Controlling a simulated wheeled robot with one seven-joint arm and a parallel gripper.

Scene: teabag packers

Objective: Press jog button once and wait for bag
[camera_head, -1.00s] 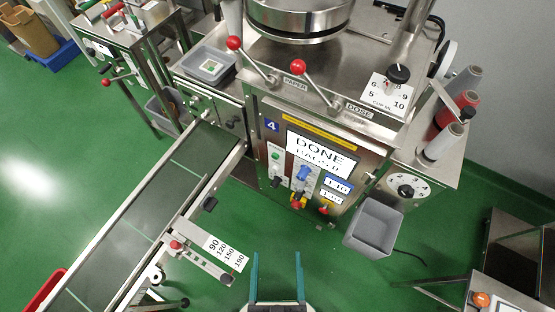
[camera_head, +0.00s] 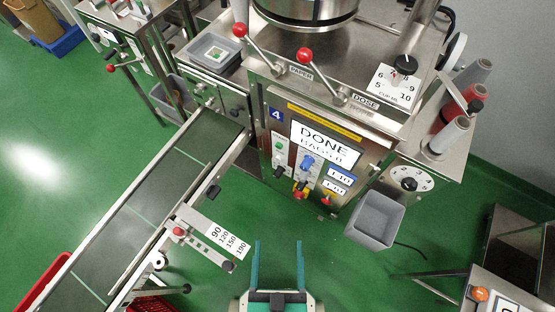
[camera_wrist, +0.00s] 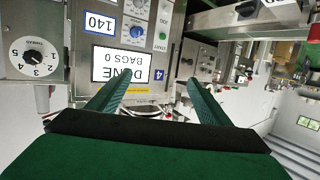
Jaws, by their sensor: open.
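The packing machine's front panel (camera_head: 322,178) carries a white display (camera_head: 325,145) reading DONE and BAGS 0. A small green button (camera_head: 279,148) sits on the panel's left strip, left of a blue knob (camera_head: 307,161). My gripper (camera_head: 277,243) is open and empty, in front of and below the panel in the head view. In the wrist view my gripper (camera_wrist: 158,85) points toward the display, apart from the button. I see no bag on the conveyor belt (camera_head: 150,195).
The conveyor runs down to the left, with a scale plate (camera_head: 222,238) on its side. Red-ball levers (camera_head: 305,55) stand on top. Green floor is free between my gripper and the machine.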

